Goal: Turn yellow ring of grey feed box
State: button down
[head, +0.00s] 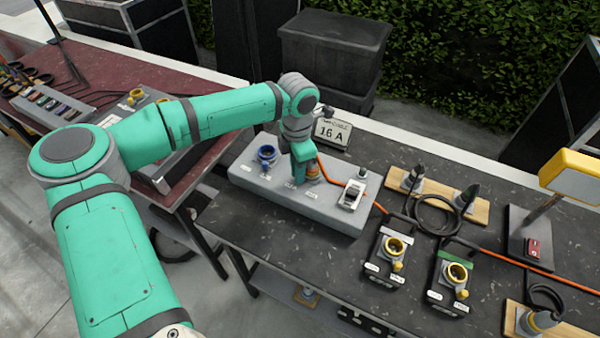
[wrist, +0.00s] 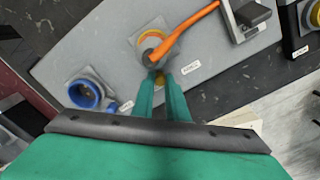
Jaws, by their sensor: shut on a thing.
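The grey feed box (head: 255,181) lies on the dark bench in the head view, and its top fills much of the wrist view (wrist: 105,45). A yellow ring (wrist: 143,37) sits on the box around a grey plug with an orange cable (wrist: 190,28). My gripper (wrist: 160,78) points down at the near side of this ring, its green fingers shut on a yellow part of it. In the head view my gripper (head: 302,172) hides most of the ring. A blue socket (wrist: 84,94) is beside it on the left.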

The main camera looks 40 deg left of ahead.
jog(key=shift+a+r+m, duration=0.1)
jog(key=shift+a+m, duration=0.1)
jog(key=shift+m, duration=0.1)
dwell(0.4)
jog(key=c, duration=1.7)
grip_release()
jog(key=shift+c, duration=0.2)
notch_tip(320, 180, up, 11)
jog(key=shift+d+f, duration=0.15)
jog(key=shift+f, duration=0.05)
